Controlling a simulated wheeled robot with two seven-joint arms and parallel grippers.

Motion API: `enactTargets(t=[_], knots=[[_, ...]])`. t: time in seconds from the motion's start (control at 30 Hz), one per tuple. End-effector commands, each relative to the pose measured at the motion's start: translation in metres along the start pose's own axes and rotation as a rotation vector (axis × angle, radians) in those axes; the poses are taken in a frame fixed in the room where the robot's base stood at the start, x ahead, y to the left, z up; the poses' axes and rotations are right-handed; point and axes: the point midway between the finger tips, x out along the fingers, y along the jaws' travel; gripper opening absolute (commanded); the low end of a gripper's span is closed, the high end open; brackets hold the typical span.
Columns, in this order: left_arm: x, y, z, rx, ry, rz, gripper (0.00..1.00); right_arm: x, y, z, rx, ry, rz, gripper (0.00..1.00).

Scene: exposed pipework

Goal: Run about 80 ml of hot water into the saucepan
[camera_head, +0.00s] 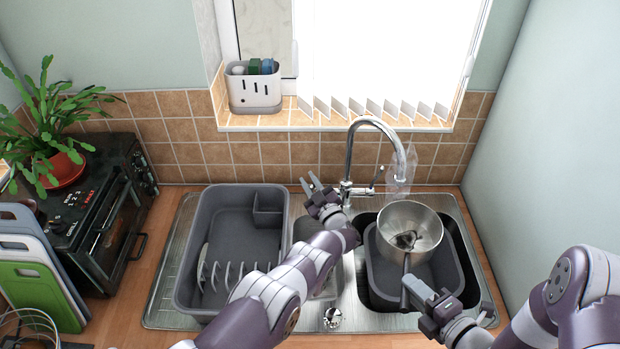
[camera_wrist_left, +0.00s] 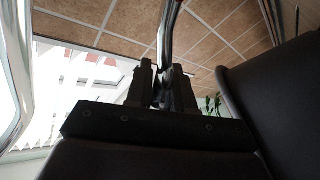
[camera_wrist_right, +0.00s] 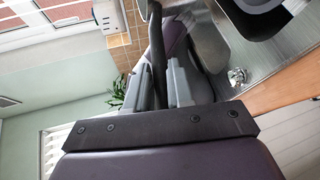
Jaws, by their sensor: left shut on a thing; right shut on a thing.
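The steel saucepan (camera_head: 421,219) is held over the right sink bowl, under the spout of the chrome tap (camera_head: 352,140). A small dark patch shows inside the pan; the water level cannot be read. My right gripper (camera_head: 418,292) is shut on the saucepan's dark handle (camera_wrist_right: 156,50). My left gripper (camera_head: 318,191) is at the left side of the tap's base, shut on a tap lever (camera_wrist_left: 162,84), which its fingers mostly hide in the head view.
A grey basin (camera_head: 455,272) sits in the right bowl below the pan. A grey dish rack (camera_head: 187,262) covers the left side of the sink. A windowsill caddy (camera_head: 254,92) stands behind. A potted plant (camera_head: 66,168) sits on the black oven (camera_head: 135,187) at left.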

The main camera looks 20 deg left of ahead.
Motion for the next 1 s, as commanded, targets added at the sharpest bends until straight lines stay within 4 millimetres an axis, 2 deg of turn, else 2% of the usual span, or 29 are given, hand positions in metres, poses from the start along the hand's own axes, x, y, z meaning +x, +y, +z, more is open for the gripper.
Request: enactTargets(t=[0.67,0.7,0.77,1.0], knots=[[-0.0073,-0.0045,0.0009,-0.032,0.055,0.025,0.00,0.0002,0.0010,0.0006,-0.003,-0.001,0.003,0.00],[-0.0073,-0.0046,0.0010,-0.032,0.054,0.025,0.26,0.0002,0.0010,0.0006,-0.003,-0.001,0.003,0.00],[-0.0072,-0.0045,0.0009,-0.032,0.055,0.025,0.43,0.0002,0.0010,0.0007,-0.003,-0.001,0.003,0.00],[-0.0067,-0.0042,0.0001,-0.032,0.056,0.024,0.43,0.0002,0.0011,0.0006,-0.003,-0.001,0.003,0.00]])
